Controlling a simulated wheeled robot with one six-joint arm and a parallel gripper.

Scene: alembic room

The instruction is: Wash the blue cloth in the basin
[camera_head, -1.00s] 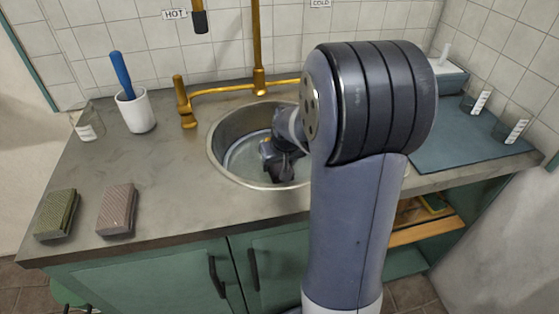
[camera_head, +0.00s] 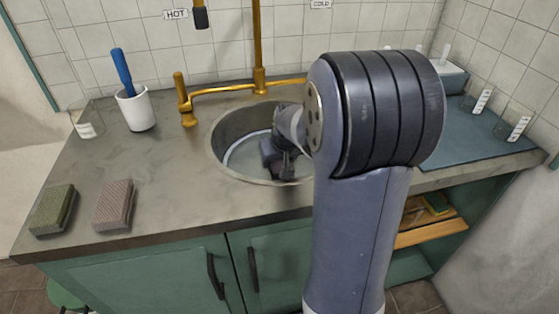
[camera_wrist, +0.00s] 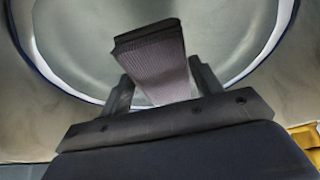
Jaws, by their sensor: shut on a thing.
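The round metal basin (camera_head: 226,130) is set into the counter. My gripper (camera_head: 280,165) is down inside it, partly hidden by my arm. In the wrist view my gripper (camera_wrist: 160,85) is shut on a ribbed mauve-grey block (camera_wrist: 158,70) with a dark edge, which looks like a sponge. The block is over the basin floor (camera_wrist: 85,35), inside a pale ring with a dark blue edge. I cannot make out a blue cloth in the basin. A flat blue-grey sheet (camera_head: 465,140) lies on the counter at the right; I cannot tell if it is cloth.
A green sponge (camera_head: 53,208) and a pinkish sponge (camera_head: 114,205) lie at the counter's front left. A white cup (camera_head: 136,110) holds a blue-handled tool, beside a glass jar (camera_head: 88,122). The brass tap (camera_head: 258,60) rises behind the basin. Glasses (camera_head: 512,125) stand at the right.

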